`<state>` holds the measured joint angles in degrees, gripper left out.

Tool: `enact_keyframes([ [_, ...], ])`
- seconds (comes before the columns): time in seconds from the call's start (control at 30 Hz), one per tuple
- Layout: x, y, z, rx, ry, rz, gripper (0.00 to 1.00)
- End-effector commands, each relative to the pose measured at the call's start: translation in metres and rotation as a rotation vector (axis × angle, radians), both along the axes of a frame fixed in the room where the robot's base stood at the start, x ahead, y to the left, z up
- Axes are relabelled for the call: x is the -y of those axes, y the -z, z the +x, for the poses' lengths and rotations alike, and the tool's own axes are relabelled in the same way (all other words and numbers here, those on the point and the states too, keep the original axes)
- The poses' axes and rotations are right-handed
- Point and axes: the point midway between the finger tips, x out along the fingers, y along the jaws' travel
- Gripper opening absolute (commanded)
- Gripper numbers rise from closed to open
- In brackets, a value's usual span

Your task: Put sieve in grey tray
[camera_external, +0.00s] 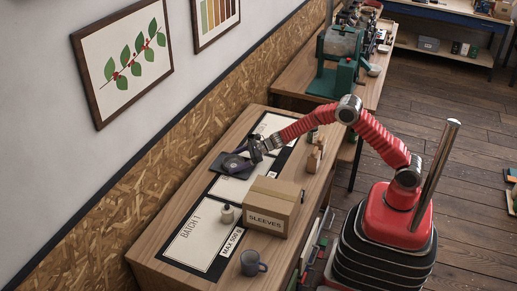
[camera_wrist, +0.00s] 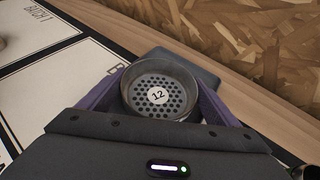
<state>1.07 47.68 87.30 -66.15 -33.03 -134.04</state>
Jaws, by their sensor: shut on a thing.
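The sieve (camera_wrist: 145,78) is a round grey metal dish with a perforated bottom and a white label reading 12. My gripper (camera_wrist: 160,90) has purple fingers on both sides of it and is shut on it. A flat grey-blue thing (camera_wrist: 192,68), which looks like the grey tray, shows just behind the sieve and is partly hidden by it. I cannot tell whether the sieve touches it. In the external view my gripper (camera_external: 237,163) is low over the far side of the bench, above a dark tray-like patch (camera_external: 217,161).
A cardboard box marked SLEEVES (camera_external: 270,205), a pale canister (camera_external: 227,213) and a blue-grey mug (camera_external: 252,263) stand on the near bench. White batch mats (camera_external: 190,243) lie along it. A wood-chip board wall (camera_wrist: 270,40) rises close behind the tray.

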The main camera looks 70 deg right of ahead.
Motion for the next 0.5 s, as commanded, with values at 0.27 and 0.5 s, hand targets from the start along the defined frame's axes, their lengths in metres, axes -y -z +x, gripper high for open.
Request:
enact_keyframes([
  [0.27,0.0000,0.0010,0.0002,0.000,0.000,0.000,0.61],
  [0.5,-0.0001,0.0014,0.0001,0.000,0.000,0.000,0.92],
])
